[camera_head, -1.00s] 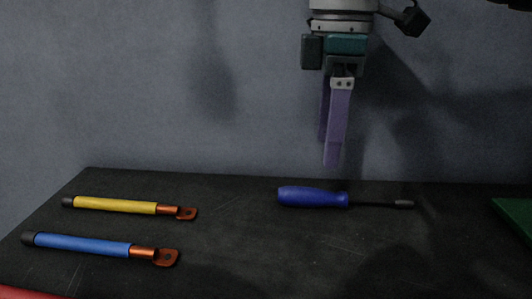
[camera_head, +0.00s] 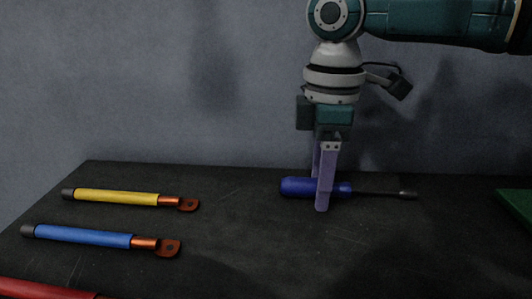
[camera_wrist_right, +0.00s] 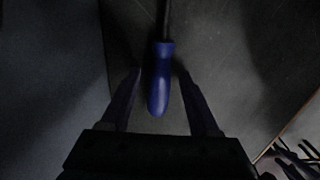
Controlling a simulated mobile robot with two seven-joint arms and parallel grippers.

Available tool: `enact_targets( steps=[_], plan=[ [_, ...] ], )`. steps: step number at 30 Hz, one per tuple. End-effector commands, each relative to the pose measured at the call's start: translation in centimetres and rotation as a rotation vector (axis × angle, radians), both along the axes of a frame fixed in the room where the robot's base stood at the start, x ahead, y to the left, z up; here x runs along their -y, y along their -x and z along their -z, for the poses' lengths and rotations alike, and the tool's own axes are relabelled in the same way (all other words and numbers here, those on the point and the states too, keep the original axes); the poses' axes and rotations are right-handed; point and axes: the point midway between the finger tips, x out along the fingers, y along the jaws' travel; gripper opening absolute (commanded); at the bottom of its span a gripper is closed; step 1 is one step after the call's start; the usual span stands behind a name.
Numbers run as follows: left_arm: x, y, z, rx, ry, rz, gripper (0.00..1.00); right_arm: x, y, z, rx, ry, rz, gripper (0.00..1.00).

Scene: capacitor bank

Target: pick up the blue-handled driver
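The blue-handled driver (camera_head: 299,187) lies on the dark table top, its handle to the left and its shaft and dark tip to the right. My right gripper (camera_head: 319,193) has come down over the handle, with one finger in front of it and the other mostly hidden behind. In the right wrist view the blue handle (camera_wrist_right: 160,85) lies between the two spread fingers (camera_wrist_right: 160,76), with a visible gap on each side. The right gripper is open. My left gripper is in neither view.
A yellow-sleeved lead (camera_head: 117,197) and a blue-sleeved lead (camera_head: 83,236), each with a copper lug, lie at the left of the table. A red one (camera_head: 45,289) shows at the lower left edge. A green object (camera_head: 518,207) is at the right edge. A grey wall stands behind.

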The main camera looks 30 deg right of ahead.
Motion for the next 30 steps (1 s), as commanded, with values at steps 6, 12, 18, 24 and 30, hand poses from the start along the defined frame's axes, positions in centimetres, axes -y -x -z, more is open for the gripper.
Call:
enact_targets(
  steps=[6,12,18,24,30],
  plan=[
    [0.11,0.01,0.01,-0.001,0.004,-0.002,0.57,-0.01,-0.02,-0.04,0.0,0.0,0.0,0.36],
    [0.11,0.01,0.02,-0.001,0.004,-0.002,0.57,-0.01,-0.02,-0.04,0.0,0.0,0.0,0.14],
    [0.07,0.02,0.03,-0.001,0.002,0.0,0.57,-0.01,-0.02,-0.05,0.0,0.0,0.0,0.0],
    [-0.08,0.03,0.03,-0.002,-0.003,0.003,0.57,-0.01,-0.03,-0.07,0.001,0.0,0.0,0.0],
    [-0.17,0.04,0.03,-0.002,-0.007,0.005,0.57,-0.01,-0.04,-0.16,0.001,0.0,0.0,0.0]
  ],
)
